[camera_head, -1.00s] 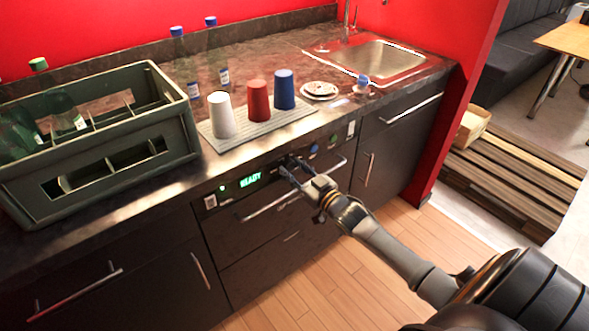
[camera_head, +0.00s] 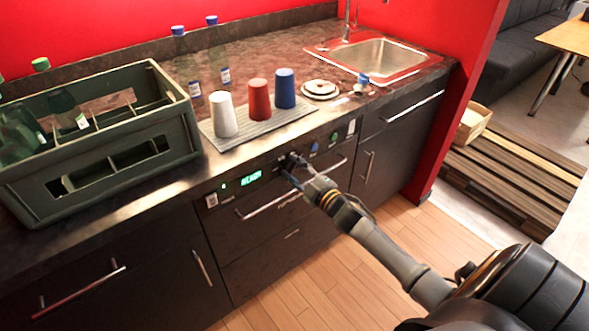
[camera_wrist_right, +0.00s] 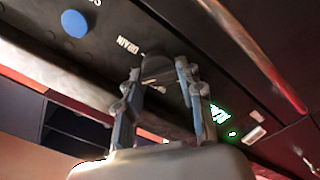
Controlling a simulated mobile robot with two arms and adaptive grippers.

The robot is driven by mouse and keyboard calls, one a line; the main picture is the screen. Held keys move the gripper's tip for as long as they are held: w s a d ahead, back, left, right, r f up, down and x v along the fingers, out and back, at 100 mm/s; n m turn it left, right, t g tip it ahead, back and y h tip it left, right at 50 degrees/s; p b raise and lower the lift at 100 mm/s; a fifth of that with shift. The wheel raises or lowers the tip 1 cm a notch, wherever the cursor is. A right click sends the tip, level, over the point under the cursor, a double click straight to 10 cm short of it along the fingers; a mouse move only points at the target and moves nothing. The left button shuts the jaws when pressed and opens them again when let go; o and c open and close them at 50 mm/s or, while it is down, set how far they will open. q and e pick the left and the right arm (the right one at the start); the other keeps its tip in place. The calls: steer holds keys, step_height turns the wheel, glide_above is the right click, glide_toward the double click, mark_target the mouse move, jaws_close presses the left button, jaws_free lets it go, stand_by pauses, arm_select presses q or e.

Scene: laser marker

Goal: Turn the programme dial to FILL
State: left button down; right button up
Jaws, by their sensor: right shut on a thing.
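The programme dial (camera_wrist_right: 157,68) is a dark round knob on the black front panel of the appliance under the counter. My right gripper (camera_wrist_right: 155,82) is shut on it, one finger on each side, as the right wrist view shows. In the head view my right gripper (camera_head: 291,168) covers most of the dial. A label reading DRAIN (camera_wrist_right: 128,46) is beside the dial in the wrist view. Other labels round the dial and its pointer are hidden or too small to read. The lit green display (camera_head: 251,179) is left of the gripper. My left gripper is not in view.
A blue button (camera_head: 314,147) is on the panel right of the dial. A long handle (camera_head: 265,206) runs below the panel. On the counter are a green crate (camera_head: 100,140), three cups on a grey mat (camera_head: 240,140) and a sink (camera_head: 385,58). The floor in front is clear.

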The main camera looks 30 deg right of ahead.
steer(key=shift+n, duration=0.5)
steer(key=o, duration=1.2)
steer(key=shift+c, duration=0.2)
steer(key=s, duration=1.2)
steer(key=shift+d, duration=0.45)
